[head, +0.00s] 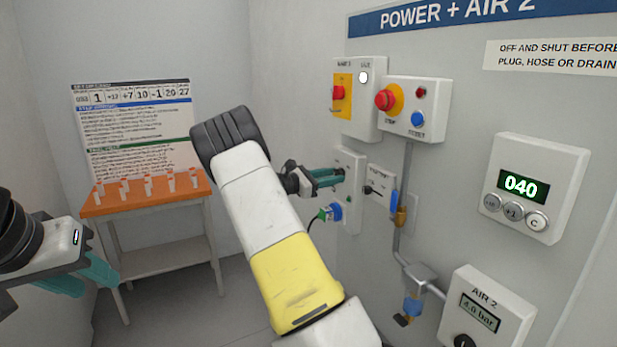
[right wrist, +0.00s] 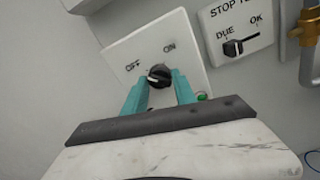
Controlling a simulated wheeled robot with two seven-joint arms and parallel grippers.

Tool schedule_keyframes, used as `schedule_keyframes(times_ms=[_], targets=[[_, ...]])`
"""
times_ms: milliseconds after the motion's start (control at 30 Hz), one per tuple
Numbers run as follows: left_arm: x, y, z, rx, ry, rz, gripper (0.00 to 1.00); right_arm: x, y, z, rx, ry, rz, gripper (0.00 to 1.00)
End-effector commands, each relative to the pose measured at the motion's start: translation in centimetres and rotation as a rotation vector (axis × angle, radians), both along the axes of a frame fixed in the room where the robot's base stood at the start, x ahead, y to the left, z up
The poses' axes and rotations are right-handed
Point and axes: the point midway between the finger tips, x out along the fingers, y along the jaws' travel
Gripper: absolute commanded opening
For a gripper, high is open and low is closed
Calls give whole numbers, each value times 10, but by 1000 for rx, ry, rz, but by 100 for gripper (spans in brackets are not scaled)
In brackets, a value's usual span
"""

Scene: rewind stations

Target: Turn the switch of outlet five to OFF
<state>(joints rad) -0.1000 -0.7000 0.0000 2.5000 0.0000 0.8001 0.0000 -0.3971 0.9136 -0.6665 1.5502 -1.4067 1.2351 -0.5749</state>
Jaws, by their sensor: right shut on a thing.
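The outlet's white switch plate (right wrist: 122,47) carries OFF and ON lettering and a black rotary knob (right wrist: 159,75). My right gripper (right wrist: 160,88) is shut on this knob, with one teal finger on each side. The knob's pointer direction is hard to tell. No outlet number is readable. In the head view my right gripper (head: 338,177) reaches the outlet panel (head: 350,163) on the right wall, its fingers covering the knob. A small green spot (right wrist: 204,97) shows by the right finger. My left gripper (head: 82,275) hangs at the lower left, open and empty, away from the panel.
A blue socket with a plug (head: 334,211) sits below the switch. A STOP TEST plate (right wrist: 237,34) with its own black knob is just right. Red STOP button box (head: 415,108), a pipe and valves, and a counter (head: 541,188) share the wall. An orange-topped table (head: 148,203) stands left.

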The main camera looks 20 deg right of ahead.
Motion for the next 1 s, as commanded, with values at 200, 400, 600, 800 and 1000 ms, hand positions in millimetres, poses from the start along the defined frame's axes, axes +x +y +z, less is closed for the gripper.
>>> schedule_keyframes(times_ms=[200, 400, 600, 800, 1000], targets=[[0, 0, 0, 0, 0, 0, 36, 0, 0, -1, 0, 12, 0, 0], [0, 0, 0, 0, 0, 0, 36, 0, 1, -1, 0, 12, 0, 0], [0, 0, 0, 0, 0, 0, 36, 0, 0, 0, 0, 11, 0, 54], [0, 0, 0, 0, 0, 0, 36, 0, 0, 0, 0, 10, 0, 54], [0, 0, 0, 0, 0, 0, 36, 0, 11, 0, 1, 10, 2, 54]])
